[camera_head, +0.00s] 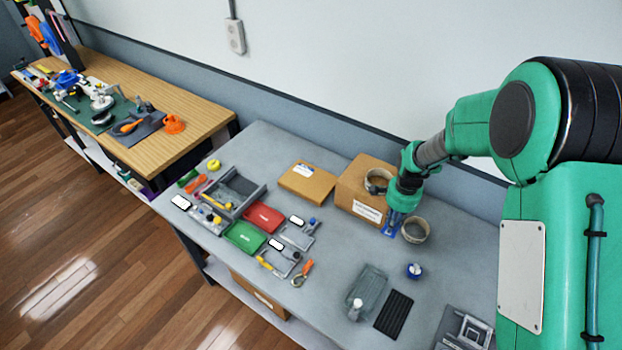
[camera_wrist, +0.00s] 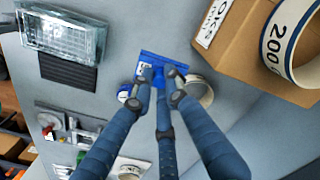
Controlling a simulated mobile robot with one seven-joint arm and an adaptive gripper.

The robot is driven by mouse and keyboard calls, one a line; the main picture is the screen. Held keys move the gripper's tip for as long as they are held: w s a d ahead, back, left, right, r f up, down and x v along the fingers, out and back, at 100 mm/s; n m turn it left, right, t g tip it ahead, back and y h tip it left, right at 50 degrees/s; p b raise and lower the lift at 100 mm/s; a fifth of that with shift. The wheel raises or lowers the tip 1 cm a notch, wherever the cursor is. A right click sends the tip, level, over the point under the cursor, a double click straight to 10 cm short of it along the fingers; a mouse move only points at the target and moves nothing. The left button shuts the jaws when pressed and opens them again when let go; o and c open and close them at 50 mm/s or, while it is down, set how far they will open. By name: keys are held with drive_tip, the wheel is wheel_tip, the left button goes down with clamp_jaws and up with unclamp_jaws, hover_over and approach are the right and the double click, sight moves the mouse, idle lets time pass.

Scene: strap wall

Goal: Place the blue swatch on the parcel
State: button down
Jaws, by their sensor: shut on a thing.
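My gripper (camera_head: 393,216) is shut on the blue swatch (camera_wrist: 163,62), a flat blue piece with a small white label. The fingertips (camera_wrist: 160,80) pinch its near side in the wrist view, and part of it is hidden behind them. In the head view the blue swatch (camera_head: 389,229) shows below the fingers, over the table. A tall brown cardboard parcel (camera_head: 352,188) with a white label stands just left of the gripper; in the wrist view the parcel (camera_wrist: 235,50) is at the upper right. A flatter labelled carton (camera_head: 306,183) lies farther left.
A tape roll (camera_head: 378,181) sits on the tall parcel, close to my gripper. Another tape roll (camera_head: 416,230) stands on the table right of the swatch. A small blue-and-white roll (camera_head: 414,270), a grey clear tray (camera_head: 367,291) and a black ribbed mat (camera_head: 394,314) lie nearer the front.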

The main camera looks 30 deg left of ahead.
drive_tip(key=s+a+f+p, duration=0.1)
drive_tip(key=s+a+f, duration=0.1)
drive_tip(key=a, duration=0.9)
drive_tip(key=s+a+f+p, duration=0.1)
drive_tip(key=s+a+f, duration=0.1)
drive_tip(key=a, duration=1)
drive_tip(key=shift+s+a, duration=0.3)
drive_tip(key=shift+s, duration=0.1)
drive_tip(key=shift+w+a, duration=0.1)
drive_tip(key=p, duration=0.2)
hover_over(317, 190)
drive_tip(key=shift+w+a+f, duration=0.1)
drive_tip(key=shift+f, duration=0.65)
drive_tip(key=shift+f, duration=0.15)
drive_tip(key=shift+f, duration=1.6)
drive_tip(key=shift+f, duration=0.1)
